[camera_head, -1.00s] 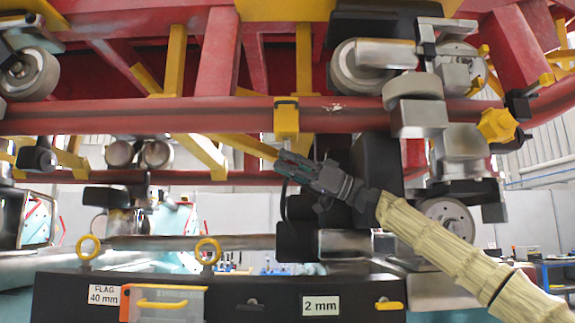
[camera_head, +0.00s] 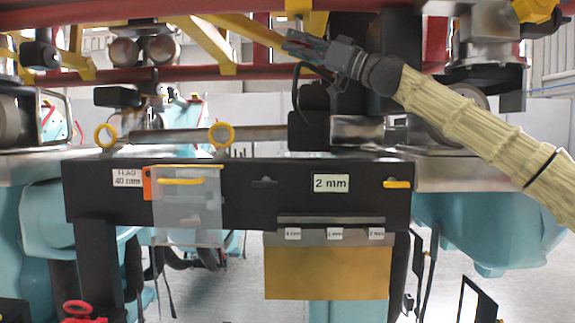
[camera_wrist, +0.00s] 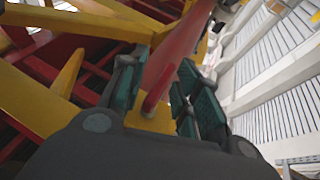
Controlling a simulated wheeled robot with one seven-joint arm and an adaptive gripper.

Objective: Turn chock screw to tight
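My gripper (camera_head: 296,44) is raised at the top middle in the head view, just below a yellow block (camera_head: 298,7) on the red rail. In the wrist view, the two teal-padded fingers of my gripper (camera_wrist: 160,98) stand apart. Between them, beyond the palm, are a yellow piece (camera_wrist: 150,117) and a short red bar (camera_wrist: 158,84). Nothing is clearly gripped. I cannot tell for sure which part is the chock screw. A black beam with a "2 mm" label (camera_head: 331,183) lies below my gripper.
The beam carries yellow rings (camera_head: 221,135), a clear box with an orange edge (camera_head: 188,205) and a small yellow handle (camera_head: 397,184). A tan panel (camera_head: 327,272) hangs under it. A red knob (camera_head: 79,310) shows at lower left. Red and yellow framework crowds the space above.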

